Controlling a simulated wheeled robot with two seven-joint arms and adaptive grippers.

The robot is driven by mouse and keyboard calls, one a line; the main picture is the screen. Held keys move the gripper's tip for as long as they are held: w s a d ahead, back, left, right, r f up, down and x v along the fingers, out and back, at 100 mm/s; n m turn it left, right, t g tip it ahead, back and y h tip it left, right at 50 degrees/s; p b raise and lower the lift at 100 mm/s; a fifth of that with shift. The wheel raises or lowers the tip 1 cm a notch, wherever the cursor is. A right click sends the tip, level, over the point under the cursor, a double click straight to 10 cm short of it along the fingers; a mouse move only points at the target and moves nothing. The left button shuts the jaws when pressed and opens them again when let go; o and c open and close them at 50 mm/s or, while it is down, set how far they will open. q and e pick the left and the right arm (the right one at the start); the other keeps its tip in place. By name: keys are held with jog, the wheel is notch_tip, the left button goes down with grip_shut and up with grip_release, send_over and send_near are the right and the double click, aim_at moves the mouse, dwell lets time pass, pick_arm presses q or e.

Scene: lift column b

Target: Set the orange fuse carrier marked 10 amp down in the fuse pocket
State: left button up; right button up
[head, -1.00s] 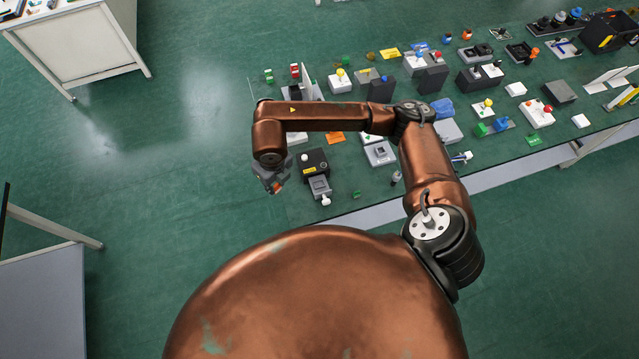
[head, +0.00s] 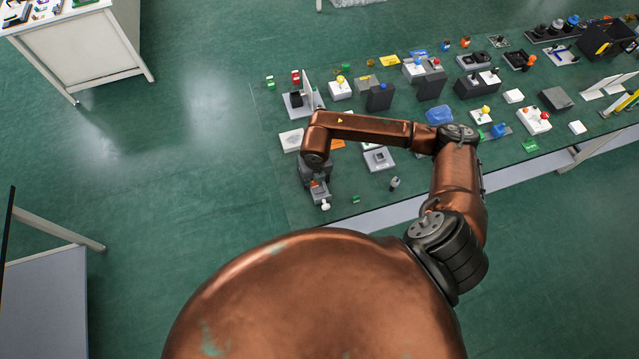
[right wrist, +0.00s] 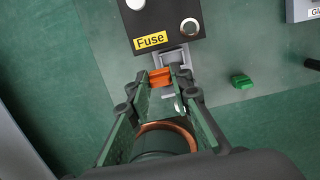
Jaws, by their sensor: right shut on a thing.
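My right gripper (head: 316,182) is shut on the orange fuse carrier (right wrist: 160,78), which also shows as a small orange patch in the head view (head: 315,184). In the right wrist view, the carrier lies between the fingertips, just short of the grey fuse pocket (right wrist: 172,57) and partly overlapping it. I cannot tell whether they touch. The pocket joins a black box with a yellow "Fuse" label (right wrist: 151,40). In the head view my right arm covers most of this box. The 10 amp marking is not readable. My left gripper is not in view.
A small green block (right wrist: 242,81) lies right of the pocket in the right wrist view. A white knob (head: 325,205) stands by the pocket near the table's front edge. A grey unit (head: 379,158) and many other devices fill the table (head: 280,205) to the right.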

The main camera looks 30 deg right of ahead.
jog(key=shift+d+f, duration=1)
jog(key=shift+f, duration=0.15)
notch_tip(320, 180, down, 3)
jog(key=shift+f+p, duration=0.1)
jog(key=shift+p, duration=0.3)
jog(key=shift+f, duration=0.2)
jog(key=o, duration=0.9)
jog(key=shift+r, duration=0.15)
